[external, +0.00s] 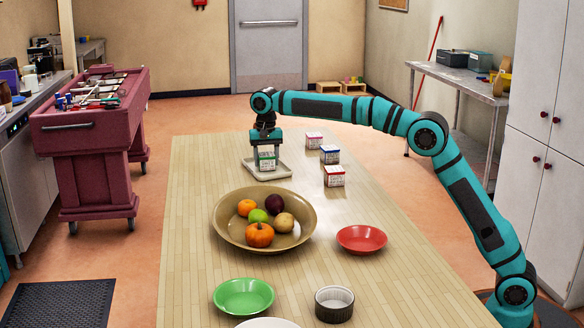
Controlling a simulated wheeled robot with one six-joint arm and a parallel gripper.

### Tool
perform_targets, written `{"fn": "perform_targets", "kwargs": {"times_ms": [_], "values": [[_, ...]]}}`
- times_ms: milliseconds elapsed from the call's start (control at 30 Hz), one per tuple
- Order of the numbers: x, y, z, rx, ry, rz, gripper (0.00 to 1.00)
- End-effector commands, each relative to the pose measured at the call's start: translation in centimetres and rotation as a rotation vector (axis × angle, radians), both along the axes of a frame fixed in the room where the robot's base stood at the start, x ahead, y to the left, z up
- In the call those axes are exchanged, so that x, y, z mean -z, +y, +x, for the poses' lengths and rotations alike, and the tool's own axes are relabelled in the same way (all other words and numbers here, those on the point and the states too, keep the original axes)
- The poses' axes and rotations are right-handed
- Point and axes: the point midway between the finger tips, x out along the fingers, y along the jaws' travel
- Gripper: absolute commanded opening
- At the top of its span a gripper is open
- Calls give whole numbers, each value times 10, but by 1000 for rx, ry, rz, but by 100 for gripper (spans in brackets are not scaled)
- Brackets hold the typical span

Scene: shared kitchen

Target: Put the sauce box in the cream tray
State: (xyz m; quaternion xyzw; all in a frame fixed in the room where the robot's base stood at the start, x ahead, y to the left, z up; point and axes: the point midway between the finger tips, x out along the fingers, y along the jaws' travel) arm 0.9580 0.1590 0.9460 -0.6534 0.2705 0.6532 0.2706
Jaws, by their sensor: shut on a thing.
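My gripper (265,156) points down at the far part of the wooden table and is shut on a small white box with a green band (266,163). The box is inside the outline of the cream tray (284,173), low over or on its floor; I cannot tell if it touches. Three similar boxes stand to the right of the tray: one with a pink top (314,140), one with a blue top (330,154) and one with a red top (334,176). Their labels are too small to read, so I cannot tell which is the sauce box.
A wide tan bowl (222,222) with fruit and a small pumpkin stands nearer on the table (190,270). A red dish (361,239), a green bowl (243,296) and a grey ribbed cup (334,304) are closer still. The table's left strip is clear.

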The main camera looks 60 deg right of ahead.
Motion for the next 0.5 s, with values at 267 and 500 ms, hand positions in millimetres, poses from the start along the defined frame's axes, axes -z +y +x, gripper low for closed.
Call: {"fn": "perform_targets", "kwargs": {"times_ms": [267,500], "values": [[3,0,0,0,0,0,59],[3,0,0,0,1,-1,75]]}}
